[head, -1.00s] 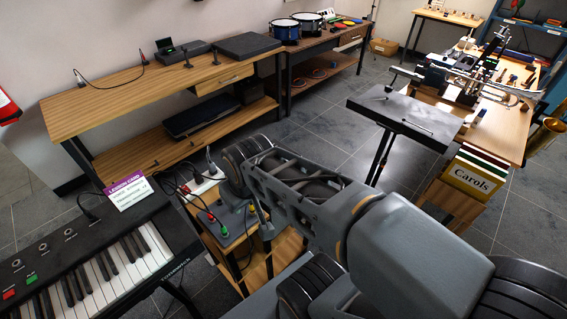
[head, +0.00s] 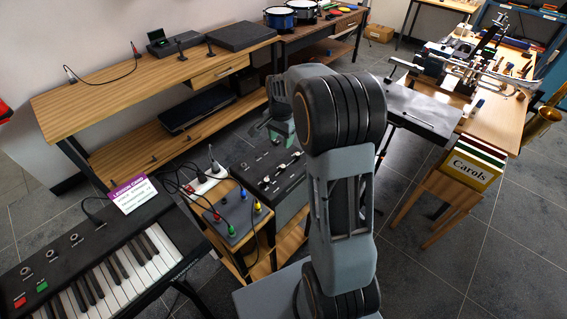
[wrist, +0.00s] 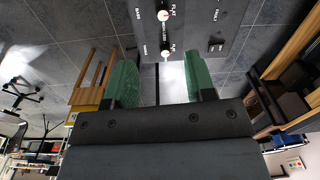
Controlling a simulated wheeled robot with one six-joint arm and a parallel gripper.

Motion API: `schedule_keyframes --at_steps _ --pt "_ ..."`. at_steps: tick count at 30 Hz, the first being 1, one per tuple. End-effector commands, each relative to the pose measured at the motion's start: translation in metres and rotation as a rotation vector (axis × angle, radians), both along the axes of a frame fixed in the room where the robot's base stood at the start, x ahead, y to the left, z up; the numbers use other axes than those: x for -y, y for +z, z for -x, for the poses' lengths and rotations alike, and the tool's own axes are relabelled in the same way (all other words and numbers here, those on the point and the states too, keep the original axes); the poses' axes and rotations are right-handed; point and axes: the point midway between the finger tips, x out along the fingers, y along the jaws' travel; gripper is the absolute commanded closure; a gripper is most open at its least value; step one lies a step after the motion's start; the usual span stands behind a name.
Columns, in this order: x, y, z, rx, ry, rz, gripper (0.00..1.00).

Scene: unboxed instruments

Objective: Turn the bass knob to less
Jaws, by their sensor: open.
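A dark control panel (head: 262,165) stands in the middle of the head view, left of my arm. It carries several small pale knobs, too small there to tell apart. In the wrist view the panel (wrist: 205,20) fills the top middle. One pale knob (wrist: 163,15) there has lettering beside it that seems to read BASS. A second pale knob (wrist: 164,52) sits lower, appearing between the fingertips. My gripper (wrist: 162,66) is open, its two green fingers apart with nothing held. In the head view my gripper (head: 279,128) is over the far edge of the panel, partly hidden by my arm.
A small wooden stand with a grey box (head: 235,213) and coloured plugs is left of the panel. A keyboard (head: 95,265) is at lower left. A wooden bench (head: 150,90) runs behind. A black stand top (head: 425,110) is at right. Floor is clear at lower right.

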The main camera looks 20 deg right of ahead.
Motion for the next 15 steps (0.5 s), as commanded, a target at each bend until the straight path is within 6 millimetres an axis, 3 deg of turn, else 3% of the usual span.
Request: schedule_keyframes --at_steps 8,15 --pt "0.013 -0.031 -0.014 -0.031 -0.106 -0.007 0.5" --pt "0.013 -0.075 -0.013 -0.033 -0.106 -0.008 0.5"
